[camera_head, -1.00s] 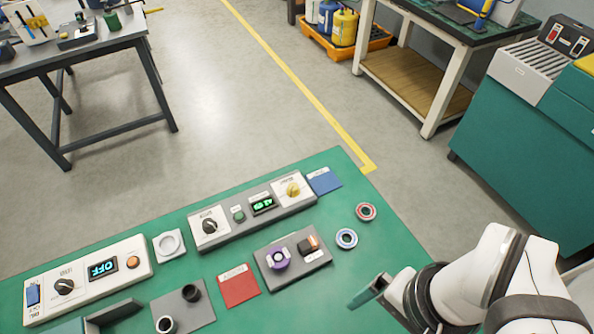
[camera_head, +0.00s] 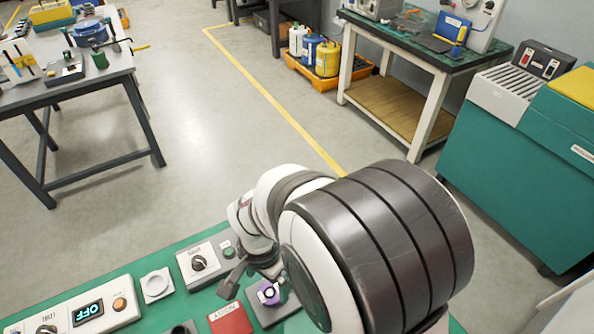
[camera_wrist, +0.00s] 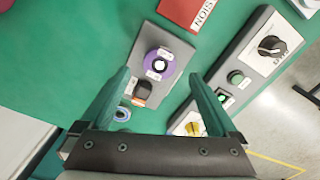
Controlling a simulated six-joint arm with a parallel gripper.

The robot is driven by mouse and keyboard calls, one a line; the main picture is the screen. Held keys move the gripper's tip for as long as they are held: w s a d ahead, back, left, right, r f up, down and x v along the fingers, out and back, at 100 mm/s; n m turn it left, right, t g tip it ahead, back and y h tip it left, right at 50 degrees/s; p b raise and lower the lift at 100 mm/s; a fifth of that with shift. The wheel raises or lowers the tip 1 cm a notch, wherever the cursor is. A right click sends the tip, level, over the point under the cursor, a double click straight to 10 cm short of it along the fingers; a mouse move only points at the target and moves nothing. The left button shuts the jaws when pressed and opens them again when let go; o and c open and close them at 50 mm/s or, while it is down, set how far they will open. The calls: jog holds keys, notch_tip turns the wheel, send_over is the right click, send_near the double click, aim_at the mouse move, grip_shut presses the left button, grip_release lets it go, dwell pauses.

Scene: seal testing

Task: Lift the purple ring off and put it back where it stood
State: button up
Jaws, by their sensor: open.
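The purple ring (camera_head: 268,293) sits around a light post on a small grey fixture (camera_wrist: 180,45) on the green bench. It also shows in the wrist view (camera_wrist: 152,72), with white labels on it and beside it. A dark block with an orange part (camera_wrist: 143,90) stands on the same fixture. My gripper (camera_wrist: 160,75) is open and empty, with its green fingers spread to either side of the ring in the wrist view. I cannot tell how high the fingertips are above it. In the head view my arm hides part of the fixture.
A red card (camera_head: 231,319) lies on the other side.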

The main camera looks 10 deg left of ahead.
aim_at(270, 293)
notch_tip(270, 293, down, 5)
jog(key=shift+w+d+r, duration=0.1)
grip_shut()
dwell(0.4)
